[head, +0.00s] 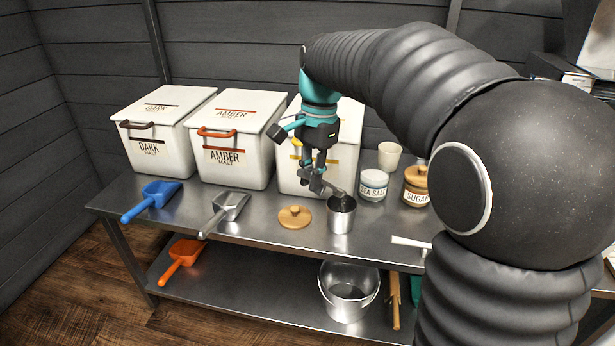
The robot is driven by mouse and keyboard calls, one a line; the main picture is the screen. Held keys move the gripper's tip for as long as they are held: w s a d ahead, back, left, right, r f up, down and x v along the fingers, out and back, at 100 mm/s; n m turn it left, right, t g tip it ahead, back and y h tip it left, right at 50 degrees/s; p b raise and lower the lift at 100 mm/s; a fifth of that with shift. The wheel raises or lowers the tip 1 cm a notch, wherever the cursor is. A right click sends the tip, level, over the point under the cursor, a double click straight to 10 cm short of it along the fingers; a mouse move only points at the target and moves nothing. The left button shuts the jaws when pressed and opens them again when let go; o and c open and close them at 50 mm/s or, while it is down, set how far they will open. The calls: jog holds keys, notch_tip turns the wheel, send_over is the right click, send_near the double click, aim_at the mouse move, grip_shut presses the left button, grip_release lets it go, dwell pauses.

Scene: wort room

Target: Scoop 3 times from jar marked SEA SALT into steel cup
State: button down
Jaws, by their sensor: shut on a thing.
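The steel cup (341,221) stands upright near the table's front edge. The jar marked SEA SALT (373,190) stands behind it to the right, without a lid, with white contents at the top. My gripper (316,178) is shut on a small grey scoop (331,187) just left of and above the cup. The scoop slants down to the right, and its dark end is at the cup's mouth. I cannot tell whether that end touches the cup or holds salt. A round wooden lid (295,217) lies on the table left of the cup.
White bins marked DARK (157,140) and AMBER (234,140) and a third bin (345,160) line the back. A SUGAR jar (416,187) and a pale cup (389,156) stand right. Blue (151,200) and metal (224,211) scoops lie left. A bucket (347,298) is below.

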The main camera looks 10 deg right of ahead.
jog(key=shift+w+d+r+g+y, duration=0.45)
jog(key=shift+d+r+g+y, duration=0.05)
jog(key=shift+d+r+y, duration=0.1)
jog(key=shift+w+d+r+g+y, duration=0.4)
jog(key=shift+d+r+g+y, duration=0.1)
jog(key=shift+r+y, duration=0.1)
jog(key=shift+w+d+r+g+y, duration=0.35)
jog(key=shift+w+d+g+y, duration=0.25)
jog(key=shift+d+y, duration=0.1)
jog(key=shift+w+d+r+g+y, duration=0.35)
jog(key=shift+w+d+g+y, duration=0.2)
jog(key=shift+d+y, duration=0.1)
jog(key=t+h, duration=0.1)
jog(key=t+h+b, duration=0.1)
jog(key=h, duration=0.1)
jog(key=shift+s+a+r+t, duration=0.2)
jog(key=shift+r+t, duration=0.05)
jog(key=shift+r, duration=0.15)
jog(key=t+h+b, duration=0.2)
jog(key=shift+s+a+r+h, duration=0.1)
jog(key=shift+a+r+h, duration=0.05)
jog(key=shift+r+h, duration=0.2)
jog(key=shift+a+r+t+h+b, duration=0.1)
jog(key=shift+r+t+h+b, duration=0.3)
jog(key=shift+t+h+b, duration=0.65)
jog(key=shift+r+t+h+b, duration=0.4)
jog(key=shift+t+h+b, duration=0.45)
jog(key=shift+h+b, duration=0.3)
jog(key=c, duration=1.9)
grip_release()
